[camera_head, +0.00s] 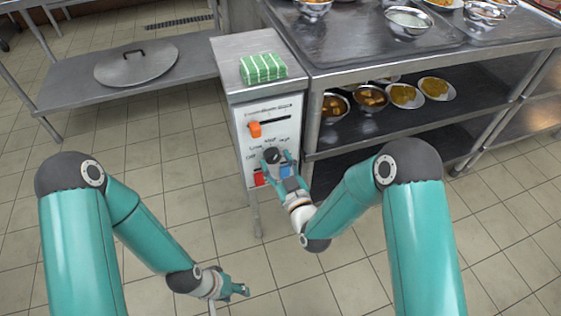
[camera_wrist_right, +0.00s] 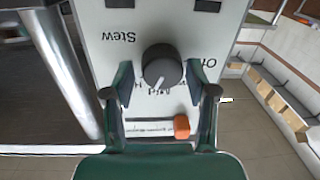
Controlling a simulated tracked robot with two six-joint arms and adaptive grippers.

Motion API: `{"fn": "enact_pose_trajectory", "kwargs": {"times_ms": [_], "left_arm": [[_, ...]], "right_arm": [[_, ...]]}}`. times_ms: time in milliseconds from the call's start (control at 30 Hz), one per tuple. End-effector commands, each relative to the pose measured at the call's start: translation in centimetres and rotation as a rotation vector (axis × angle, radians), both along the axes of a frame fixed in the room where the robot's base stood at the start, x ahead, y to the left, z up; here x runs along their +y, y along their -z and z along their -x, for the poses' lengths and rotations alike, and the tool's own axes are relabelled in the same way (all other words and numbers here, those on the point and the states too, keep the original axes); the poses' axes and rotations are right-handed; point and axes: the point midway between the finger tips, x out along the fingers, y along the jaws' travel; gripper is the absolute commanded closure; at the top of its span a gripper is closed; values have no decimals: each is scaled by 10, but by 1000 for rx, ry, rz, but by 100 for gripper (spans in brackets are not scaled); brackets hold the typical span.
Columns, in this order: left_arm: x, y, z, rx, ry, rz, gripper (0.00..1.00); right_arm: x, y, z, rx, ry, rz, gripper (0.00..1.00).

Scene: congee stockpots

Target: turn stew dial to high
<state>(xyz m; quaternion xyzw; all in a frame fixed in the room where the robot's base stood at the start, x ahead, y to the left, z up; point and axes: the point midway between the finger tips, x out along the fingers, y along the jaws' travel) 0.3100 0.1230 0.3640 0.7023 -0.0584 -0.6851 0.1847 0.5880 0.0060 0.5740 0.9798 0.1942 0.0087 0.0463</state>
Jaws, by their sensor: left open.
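The stew dial (camera_head: 272,155) is a dark round knob on the white front panel (camera_head: 285,118) of a narrow metal stand. In the right wrist view the dial (camera_wrist_right: 161,65) appears upside down, near the words Stew and Off. My right gripper (camera_head: 279,160) is at the dial. In the wrist view its open fingers (camera_wrist_right: 162,80) stand on either side of the knob, with gaps showing. My left gripper (camera_head: 242,290) is open and empty, low over the floor.
An orange slider knob (camera_head: 255,129) sits above the dial; red (camera_head: 260,178) and blue (camera_head: 286,170) parts show below. A green striped cloth (camera_head: 263,67) lies on the stand. Shelves with bowls (camera_head: 370,98) stand to the right. A low table holds a round lid (camera_head: 135,63).

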Motion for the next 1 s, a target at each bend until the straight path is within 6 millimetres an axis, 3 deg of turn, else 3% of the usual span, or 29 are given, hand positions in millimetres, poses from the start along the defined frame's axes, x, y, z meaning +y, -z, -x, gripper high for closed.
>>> {"fn": "enact_pose_trajectory", "kwargs": {"times_ms": [33,233,367,733,1000], "left_arm": [[0,0,0,0,0,0,50],[0,0,0,0,0,0,50],[0,5,0,0,0,0,50],[0,58,0,0,0,0,50],[0,64,0,0,0,0,50]], "right_arm": [[1,0,0,0,-2,0,57],[2,0,0,-1,-2,0,90],[2,1,-1,3,-2,-15,90],[1,5,-2,96,-1,-321,90],[0,-1,-2,128,4,-410,90]]}}
